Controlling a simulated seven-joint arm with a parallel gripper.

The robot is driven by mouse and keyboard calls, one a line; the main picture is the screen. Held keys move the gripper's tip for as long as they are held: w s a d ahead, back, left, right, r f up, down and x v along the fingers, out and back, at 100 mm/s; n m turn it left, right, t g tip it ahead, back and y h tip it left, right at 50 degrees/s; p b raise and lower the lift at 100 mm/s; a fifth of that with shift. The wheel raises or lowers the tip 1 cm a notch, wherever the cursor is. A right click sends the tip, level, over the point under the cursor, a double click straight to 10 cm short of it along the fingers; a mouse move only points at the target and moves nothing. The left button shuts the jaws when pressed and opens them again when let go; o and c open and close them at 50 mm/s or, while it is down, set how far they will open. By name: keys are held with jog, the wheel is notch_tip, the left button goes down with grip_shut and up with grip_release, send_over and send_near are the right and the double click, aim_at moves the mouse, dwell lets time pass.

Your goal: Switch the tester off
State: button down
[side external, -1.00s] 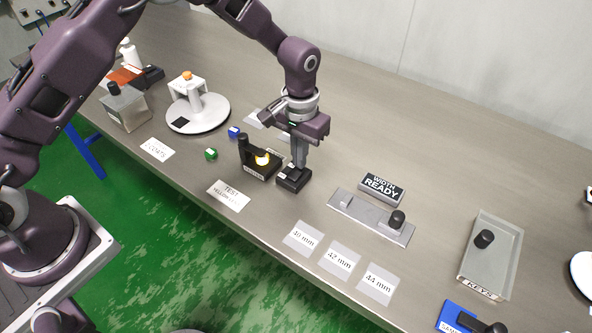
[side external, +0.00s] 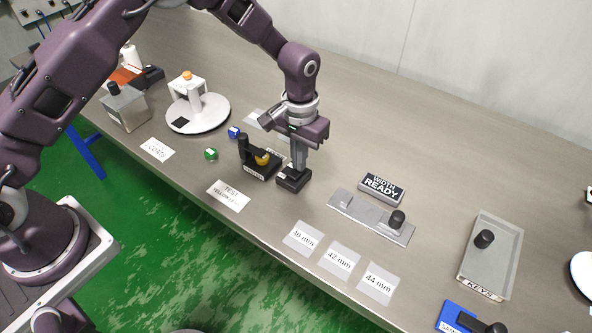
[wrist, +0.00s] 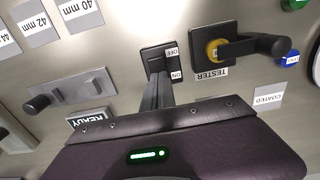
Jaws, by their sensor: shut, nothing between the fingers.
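The tester (side external: 258,168) is a black block with a dark upright post and a round yellow lamp (side external: 262,158), which looks unlit. In the wrist view the tester (wrist: 228,42) shows its label upside down and the dull yellow lamp (wrist: 216,50). Beside it is a small black switch box (side external: 292,181), with OFF and ON labels in the wrist view (wrist: 150,54). My gripper (side external: 298,168) is shut and empty, pointing down with its fingertips at the top of the switch box. The fingers hide part of the switch, so I cannot see its rocker clearly.
A grey gauge plate (side external: 368,217) with a black knob and a READY sign (side external: 382,188) lie to the right. Width cards (side external: 340,259) lie in front. Green (side external: 211,154) and blue (side external: 234,132) pieces and a white round stand (side external: 205,118) are to the left.

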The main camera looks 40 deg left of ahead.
notch_tip(320, 180, up, 7)
jog(key=shift+f, duration=0.15)
dwell(0.4)
jog(key=s+a+r+t, duration=0.1)
jog(key=s+a+r, duration=0.25)
jog(key=r, duration=0.35)
jog(key=s+a+r+t, duration=0.1)
jog(key=s+a+r, duration=0.1)
jog(key=s+r, duration=0.35)
jog(key=s+a+r+t, duration=0.1)
jog(key=s+a+r, duration=0.15)
jog(key=r, duration=0.45)
jog(key=s+a+r+t, duration=0.1)
jog(key=s+a+t, duration=0.1)
jog(key=s, duration=1.6)
jog(key=shift+a+t, duration=0.3)
jog(key=shift+a, duration=0.5)
jog(key=c, duration=2.2)
grip_release()
jog(key=shift+r, duration=0.1)
